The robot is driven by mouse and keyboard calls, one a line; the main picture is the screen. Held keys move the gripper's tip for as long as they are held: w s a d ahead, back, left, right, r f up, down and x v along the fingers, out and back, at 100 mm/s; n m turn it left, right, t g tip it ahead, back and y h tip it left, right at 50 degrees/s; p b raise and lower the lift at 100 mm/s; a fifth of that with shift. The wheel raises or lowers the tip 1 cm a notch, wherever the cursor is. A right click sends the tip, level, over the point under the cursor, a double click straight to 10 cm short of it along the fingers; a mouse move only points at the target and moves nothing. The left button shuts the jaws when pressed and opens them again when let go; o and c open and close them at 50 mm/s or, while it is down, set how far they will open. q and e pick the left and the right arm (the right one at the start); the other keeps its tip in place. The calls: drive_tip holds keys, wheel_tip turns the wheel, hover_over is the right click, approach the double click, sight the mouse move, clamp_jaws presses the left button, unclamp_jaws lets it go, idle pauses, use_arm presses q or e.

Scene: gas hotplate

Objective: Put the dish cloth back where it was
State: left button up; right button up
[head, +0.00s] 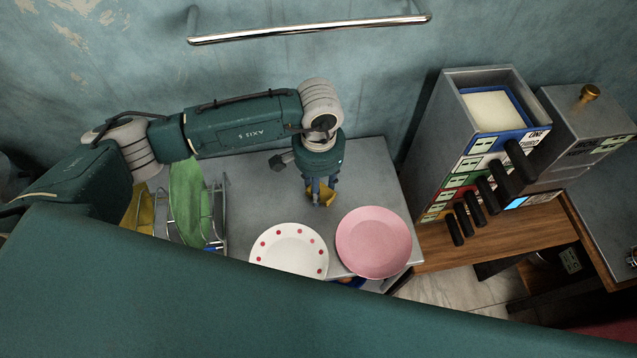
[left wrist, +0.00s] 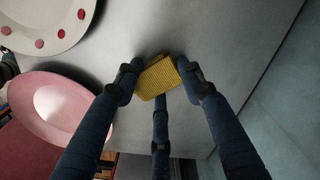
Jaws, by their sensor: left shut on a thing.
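A yellow waffle-textured dish cloth (left wrist: 158,77) is between the fingers of my left gripper (left wrist: 160,85) in the left wrist view. My left gripper is shut on it. In the head view my left gripper (head: 320,190) points down over the grey counter (head: 255,185), with the yellow cloth (head: 323,196) at its fingertips, behind the two plates. The cloth is small and partly hidden by the fingers. I cannot tell whether it touches the counter. My right gripper is not in view.
A white plate with red dots (head: 289,250) and a pink plate (head: 374,242) lie at the counter's front. A wire rack (head: 219,213) with green (head: 187,203) and yellow (head: 141,210) items stands left. A dispenser tower (head: 455,150) stands right. A chrome rail (head: 310,29) is on the wall.

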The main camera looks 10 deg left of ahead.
use_arm(q)
drive_tip(key=shift+f, duration=0.2)
drive_tip(key=o, duration=1)
drive_tip(key=shift+r, duration=0.2)
drive_tip(key=shift+w+r, duration=0.1)
drive_tip(key=shift+r, duration=0.15)
wheel_tip(320, 180, up, 12)
drive_tip(key=b, duration=0.3)
drive_tip(key=shift+f+b, duration=0.2)
drive_tip(key=shift+b, duration=0.1)
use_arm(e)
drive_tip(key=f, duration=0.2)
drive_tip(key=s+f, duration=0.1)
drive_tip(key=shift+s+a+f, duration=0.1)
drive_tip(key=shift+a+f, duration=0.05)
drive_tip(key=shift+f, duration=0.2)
use_arm(q)
drive_tip(key=shift+f, duration=0.1)
